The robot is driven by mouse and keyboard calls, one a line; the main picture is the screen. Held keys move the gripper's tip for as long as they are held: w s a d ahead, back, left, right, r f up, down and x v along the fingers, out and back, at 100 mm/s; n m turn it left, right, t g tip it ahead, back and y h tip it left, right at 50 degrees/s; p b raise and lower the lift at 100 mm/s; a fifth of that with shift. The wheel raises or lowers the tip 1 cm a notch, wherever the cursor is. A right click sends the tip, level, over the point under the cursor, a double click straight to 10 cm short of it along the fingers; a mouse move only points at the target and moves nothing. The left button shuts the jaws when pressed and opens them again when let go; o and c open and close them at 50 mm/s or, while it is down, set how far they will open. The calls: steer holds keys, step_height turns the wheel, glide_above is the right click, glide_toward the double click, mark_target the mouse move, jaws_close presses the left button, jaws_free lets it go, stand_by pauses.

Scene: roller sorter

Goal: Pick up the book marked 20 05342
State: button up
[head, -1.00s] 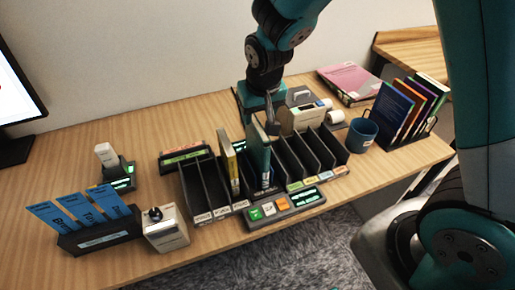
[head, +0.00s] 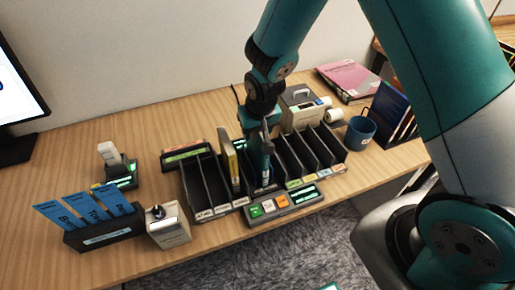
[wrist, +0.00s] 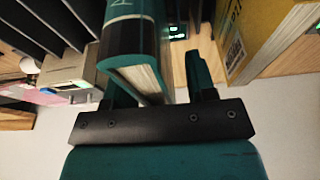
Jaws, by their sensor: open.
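A teal book (wrist: 128,40) with pale pages stands in the wrist view, with part of a light marking on its cover; I cannot read a number. My gripper (wrist: 163,78) is open, with one finger at the book's left side, partly hidden by it, and the other to its right across a gap. In the head view my gripper (head: 266,172) points down into the middle of the black slotted sorter (head: 205,187), and the arm hides most of the teal book. A yellow book (head: 232,162) stands one slot to the left; it also shows in the wrist view (wrist: 262,35).
A button panel (head: 283,204) sits at the sorter's front. A label printer (head: 300,108) and blue mug (head: 360,132) stand to the right. A pink book (head: 347,80) lies behind.

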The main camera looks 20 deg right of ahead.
steer(key=shift+f, duration=0.25)
jaws_close()
steer(key=shift+r, duration=0.15)
